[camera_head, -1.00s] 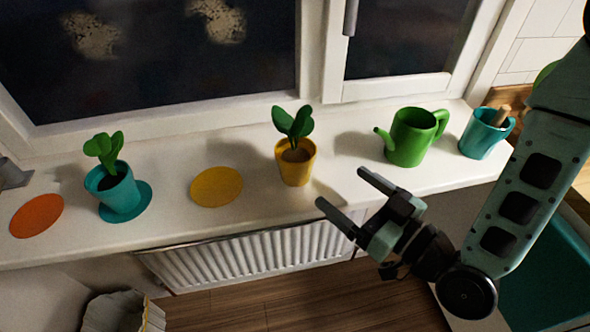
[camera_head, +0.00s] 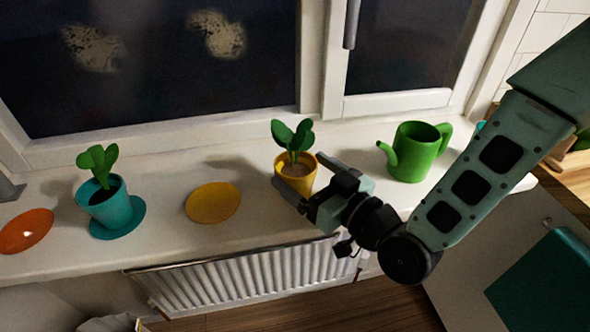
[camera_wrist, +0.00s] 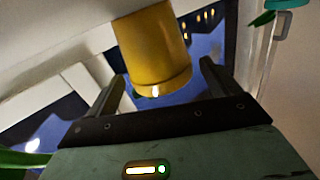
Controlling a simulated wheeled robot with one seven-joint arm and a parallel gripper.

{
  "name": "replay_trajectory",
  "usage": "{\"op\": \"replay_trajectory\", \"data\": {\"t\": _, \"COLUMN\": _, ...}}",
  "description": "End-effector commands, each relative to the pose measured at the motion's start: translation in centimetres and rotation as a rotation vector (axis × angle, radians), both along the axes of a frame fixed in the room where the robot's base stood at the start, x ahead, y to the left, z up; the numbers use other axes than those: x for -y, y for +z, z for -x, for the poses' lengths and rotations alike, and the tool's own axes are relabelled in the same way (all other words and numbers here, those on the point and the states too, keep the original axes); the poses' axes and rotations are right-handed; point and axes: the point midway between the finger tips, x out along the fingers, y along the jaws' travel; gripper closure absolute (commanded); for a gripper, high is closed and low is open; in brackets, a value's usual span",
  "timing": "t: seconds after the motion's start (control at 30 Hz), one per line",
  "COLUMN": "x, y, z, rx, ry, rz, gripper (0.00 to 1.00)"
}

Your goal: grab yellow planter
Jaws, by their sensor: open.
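The yellow planter (camera_head: 298,178) with a green leafy plant (camera_head: 293,140) stands upright on the white windowsill. My gripper (camera_head: 300,178) is open at the planter's front right, one finger in front of its lower side and the other near its right rim. In the wrist view the yellow planter (camera_wrist: 152,48) shows between and just beyond the two open fingers (camera_wrist: 160,82). The gripper is not closed on it. Part of the planter's right side is hidden by the gripper in the head view.
A yellow disc (camera_head: 213,203) lies left of the planter. Further left are a teal planter (camera_head: 107,206) on a teal disc (camera_head: 125,228) and an orange disc (camera_head: 25,231). A green watering can (camera_head: 414,153) stands to the right. A radiator (camera_head: 245,281) is below the sill.

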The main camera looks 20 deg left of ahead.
Motion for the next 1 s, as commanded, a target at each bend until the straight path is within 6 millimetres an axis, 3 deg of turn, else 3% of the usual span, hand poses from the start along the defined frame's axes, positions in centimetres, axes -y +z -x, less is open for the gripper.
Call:
{"op": "replay_trajectory", "data": {"t": 0.2, "x": -2.3, "y": 0.2, "z": -1.1, "rx": -0.001, "ry": 0.000, "rz": 0.000, "gripper": 0.12}}
{"op": "replay_trajectory", "data": {"t": 0.47, "x": -2.5, "y": 0.1, "z": -1.3, "rx": 0.000, "ry": 0.000, "rz": 0.000, "gripper": 0.12}}
{"op": "replay_trajectory", "data": {"t": 0.67, "x": -2.5, "y": 0.1, "z": -1.3, "rx": 0.000, "ry": 0.000, "rz": 0.000, "gripper": 0.67}}
{"op": "replay_trajectory", "data": {"t": 1.0, "x": -2.5, "y": 0.4, "z": -1.3, "rx": 0.002, "ry": 0.000, "rz": -0.002, "gripper": 0.71}}
